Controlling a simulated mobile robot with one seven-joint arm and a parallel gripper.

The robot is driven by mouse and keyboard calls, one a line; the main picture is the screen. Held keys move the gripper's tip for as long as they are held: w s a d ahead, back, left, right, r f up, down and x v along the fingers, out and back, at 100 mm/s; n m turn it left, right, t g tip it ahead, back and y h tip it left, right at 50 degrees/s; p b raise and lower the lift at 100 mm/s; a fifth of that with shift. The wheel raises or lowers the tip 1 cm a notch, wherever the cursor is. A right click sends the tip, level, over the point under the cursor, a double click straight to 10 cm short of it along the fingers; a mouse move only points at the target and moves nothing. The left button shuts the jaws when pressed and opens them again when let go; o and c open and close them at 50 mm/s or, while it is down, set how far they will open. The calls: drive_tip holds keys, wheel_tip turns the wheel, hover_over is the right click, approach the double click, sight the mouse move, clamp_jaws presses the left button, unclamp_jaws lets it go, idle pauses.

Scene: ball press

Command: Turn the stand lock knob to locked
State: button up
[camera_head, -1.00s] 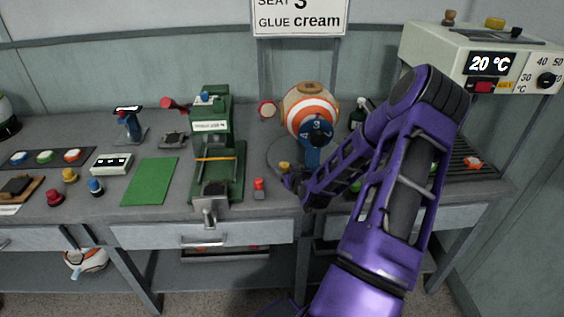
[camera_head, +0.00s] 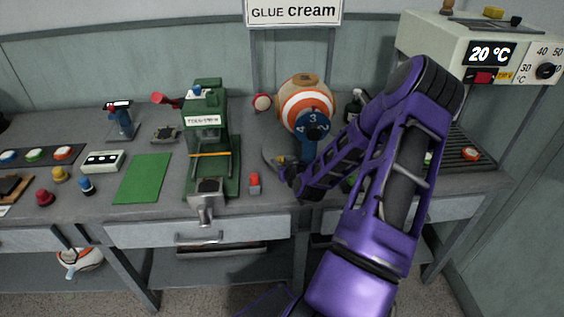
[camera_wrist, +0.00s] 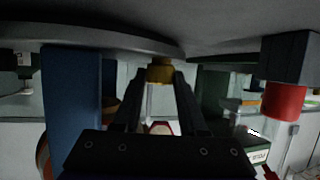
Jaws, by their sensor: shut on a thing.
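The yellow stand lock knob (camera_wrist: 160,71) sits between my gripper's fingertips in the wrist view, at the edge of the round grey stand base (camera_wrist: 90,38). My gripper (camera_wrist: 158,78) is shut on it. In the head view my gripper (camera_head: 289,173) is at the front left of the stand and mostly hides the knob. The stand's blue post (camera_head: 307,150) carries an orange and white striped ball (camera_head: 305,101) with a dark blue dial reading 3. I cannot tell how far the knob is turned.
A green press (camera_head: 208,140) stands left of the stand, with a small red-topped block (camera_head: 255,183) between them. A green mat (camera_head: 143,178) lies further left. A machine reading 20 °C (camera_head: 490,54) is at the right. My arm covers the bench right of the stand.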

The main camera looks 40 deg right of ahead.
clamp_jaws()
drive_tip(key=shift+a+m+h, duration=0.1)
drive_tip(key=shift+m+h, duration=0.2)
drive_tip(key=shift+w+a+m+g+h+b, duration=0.15)
drive_tip(key=shift+m+g+h+b, duration=0.15)
drive_tip(key=shift+m+h+b, duration=0.3)
drive_tip(key=m+h+b, duration=0.1)
drive_tip(key=m+g+h, duration=0.1)
drive_tip(key=shift+w+a+g+h+b, duration=0.1)
drive_tip(key=shift+a+g+h+b, duration=0.05)
drive_tip(key=shift+g+h+b, duration=0.2)
drive_tip(key=shift+m+g+h+b, duration=0.35)
drive_tip(key=shift+m+g+h, duration=0.3)
drive_tip(key=shift+m, duration=0.35)
drive_tip(key=shift+r, duration=0.1)
